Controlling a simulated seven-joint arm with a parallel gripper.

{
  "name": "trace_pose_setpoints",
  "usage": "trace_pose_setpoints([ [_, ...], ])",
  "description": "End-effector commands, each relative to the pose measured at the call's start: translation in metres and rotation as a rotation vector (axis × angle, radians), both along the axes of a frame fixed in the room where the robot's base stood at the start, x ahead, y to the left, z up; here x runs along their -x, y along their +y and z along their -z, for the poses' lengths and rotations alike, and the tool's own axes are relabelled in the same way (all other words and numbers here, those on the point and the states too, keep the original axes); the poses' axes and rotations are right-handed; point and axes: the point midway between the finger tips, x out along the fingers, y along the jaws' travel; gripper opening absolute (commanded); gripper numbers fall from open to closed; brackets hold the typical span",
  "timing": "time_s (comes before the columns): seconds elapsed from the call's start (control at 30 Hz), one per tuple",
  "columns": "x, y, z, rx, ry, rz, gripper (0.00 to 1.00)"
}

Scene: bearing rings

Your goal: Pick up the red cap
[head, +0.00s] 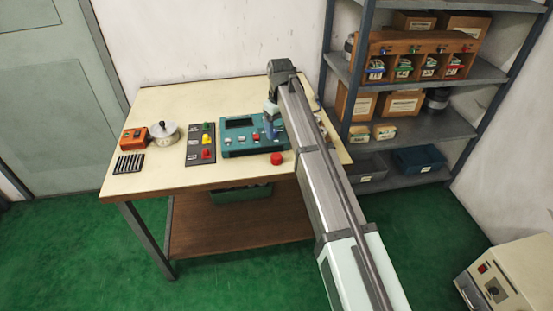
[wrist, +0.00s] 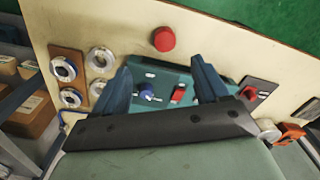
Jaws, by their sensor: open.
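A small round red cap (head: 277,158) stands on the tabletop near its front edge, just in front of the teal panel (head: 240,146). It also shows in the wrist view (wrist: 163,39), beyond my fingertips and touched by nothing. My gripper (head: 271,124) is above the teal panel, behind the cap in the head view. In the wrist view my two blue fingers (wrist: 164,70) are spread wide with nothing held between them; panel buttons show below the gap.
A black board (head: 201,144) with red, yellow and green pieces lies left of the panel. A silver pot (head: 164,133) and an orange box (head: 134,138) stand further left. A wooden plate (wrist: 68,80) and metal rings (wrist: 100,59) lie on the panel's other side. Shelving (head: 425,135) stands right.

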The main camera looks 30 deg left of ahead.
Motion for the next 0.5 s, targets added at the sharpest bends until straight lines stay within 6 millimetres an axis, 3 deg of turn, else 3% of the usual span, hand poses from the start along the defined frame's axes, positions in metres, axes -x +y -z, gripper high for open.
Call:
trace_pose_setpoints([
  [0.1, 0.007, 0.015, -0.009, 0.0, 0.0, -0.027, 0.74],
  [0.23, 0.009, 0.017, -0.006, 0.001, 0.0, -0.033, 0.74],
  [0.5, 0.009, 0.015, 0.031, 0.002, 0.002, -0.031, 0.74],
])
